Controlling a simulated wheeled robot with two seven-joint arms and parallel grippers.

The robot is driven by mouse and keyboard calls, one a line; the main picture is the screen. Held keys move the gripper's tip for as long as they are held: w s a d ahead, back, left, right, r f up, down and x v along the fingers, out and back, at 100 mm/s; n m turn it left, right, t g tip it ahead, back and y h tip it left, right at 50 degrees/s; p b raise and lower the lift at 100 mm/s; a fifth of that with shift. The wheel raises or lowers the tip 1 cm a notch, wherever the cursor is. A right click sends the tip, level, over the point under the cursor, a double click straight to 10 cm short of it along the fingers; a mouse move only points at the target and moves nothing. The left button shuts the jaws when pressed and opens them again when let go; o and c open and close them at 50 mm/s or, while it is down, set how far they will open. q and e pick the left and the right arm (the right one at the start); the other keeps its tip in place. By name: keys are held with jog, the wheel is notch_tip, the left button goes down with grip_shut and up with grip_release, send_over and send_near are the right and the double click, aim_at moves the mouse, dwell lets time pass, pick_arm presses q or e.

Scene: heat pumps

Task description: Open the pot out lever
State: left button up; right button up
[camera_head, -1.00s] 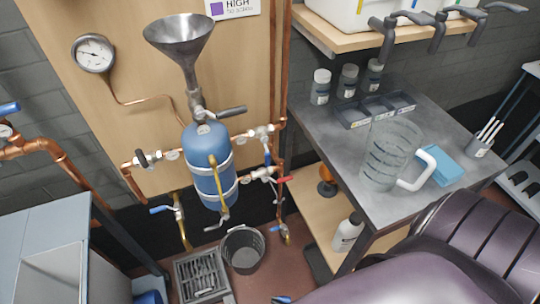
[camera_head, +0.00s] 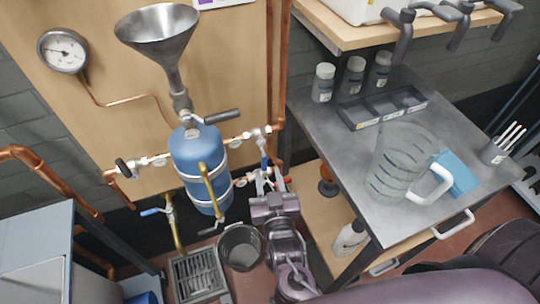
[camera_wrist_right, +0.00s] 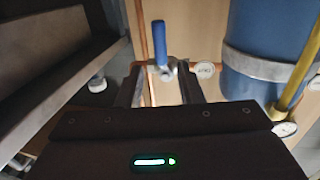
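A blue tank (camera_head: 200,165) with a metal funnel (camera_head: 165,35) stands against the wooden panel. To its right, a blue-handled lever (camera_head: 265,160) hangs below the valve on the copper pipe. No label tells which lever is the pot out lever. In the right wrist view my right gripper (camera_wrist_right: 160,88) is open, with its fingers apart on either side of a copper pipe; the blue lever (camera_wrist_right: 160,35) shows beyond the fingertips. No grip on a lever shows. My left gripper is out of view.
A grey table (camera_head: 330,130) with a glass jug (camera_head: 395,165) stands to the right. Another blue lever (camera_head: 157,211) sits lower left. Copper pipes run close around the gripper.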

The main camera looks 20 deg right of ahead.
aim_at(265, 162)
jog(key=w, duration=0.4)
jog(key=w+d, duration=0.1)
jog(key=w, duration=0.1)
jog(key=shift+w, duration=0.2)
grip_shut()
